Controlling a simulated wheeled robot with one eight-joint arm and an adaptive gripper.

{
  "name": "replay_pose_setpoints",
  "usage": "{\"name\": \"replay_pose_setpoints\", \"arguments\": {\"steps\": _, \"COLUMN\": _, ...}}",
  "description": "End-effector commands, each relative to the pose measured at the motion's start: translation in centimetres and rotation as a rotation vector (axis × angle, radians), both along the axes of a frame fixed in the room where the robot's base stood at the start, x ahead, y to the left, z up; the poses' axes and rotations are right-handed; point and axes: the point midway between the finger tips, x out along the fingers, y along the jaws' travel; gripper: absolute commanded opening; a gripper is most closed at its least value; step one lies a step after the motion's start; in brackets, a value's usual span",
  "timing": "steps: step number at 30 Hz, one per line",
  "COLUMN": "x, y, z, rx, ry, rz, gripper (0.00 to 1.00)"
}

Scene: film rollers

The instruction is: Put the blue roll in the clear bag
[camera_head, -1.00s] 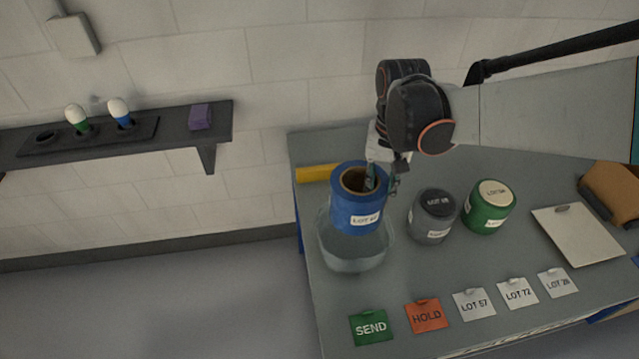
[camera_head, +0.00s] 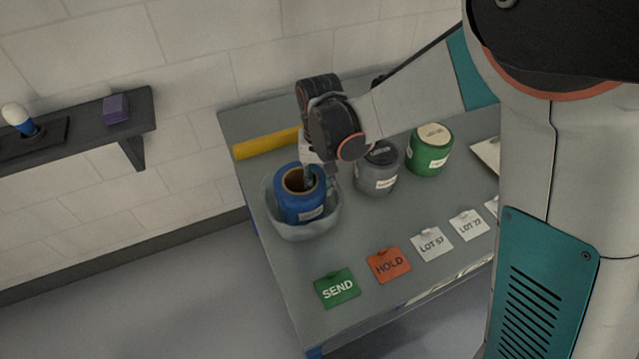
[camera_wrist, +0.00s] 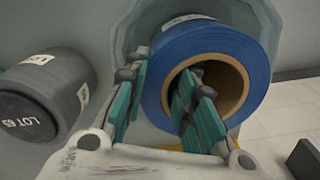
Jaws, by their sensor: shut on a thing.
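The blue roll (camera_head: 300,207) is upright inside the clear bag (camera_head: 327,222), its top standing about at or above the bag's rim in the head view. I cannot tell whether it touches the bag's bottom. My gripper (camera_head: 308,176) is shut on the roll's wall at its right side, one finger inside the core. In the wrist view the blue roll (camera_wrist: 207,48) shows its open brown core, with my gripper's (camera_wrist: 155,95) teal fingers on either side of its wall. The bag's translucent rim (camera_wrist: 124,40) curves around the roll.
A grey roll (camera_head: 378,170) and a green roll (camera_head: 430,150) stand to the right. A yellow bar (camera_head: 266,143) lies behind the bag. SEND (camera_head: 337,288), HOLD (camera_head: 389,265) and white lot cards lie along the front. A wall shelf (camera_head: 85,130) is at left.

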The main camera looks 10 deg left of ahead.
Motion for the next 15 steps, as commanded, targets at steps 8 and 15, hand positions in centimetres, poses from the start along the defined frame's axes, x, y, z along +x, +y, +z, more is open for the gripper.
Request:
{"name": "replay_pose_setpoints", "arguments": {"steps": 8, "x": -0.02, "y": -0.01, "z": -0.49, "rx": 0.000, "ry": 0.000, "rz": 0.000, "gripper": 0.00}}
{"name": "replay_pose_setpoints", "arguments": {"steps": 15, "x": -0.01, "y": -0.01, "z": -0.69, "rx": 0.000, "ry": 0.000, "rz": 0.000, "gripper": 0.44}}
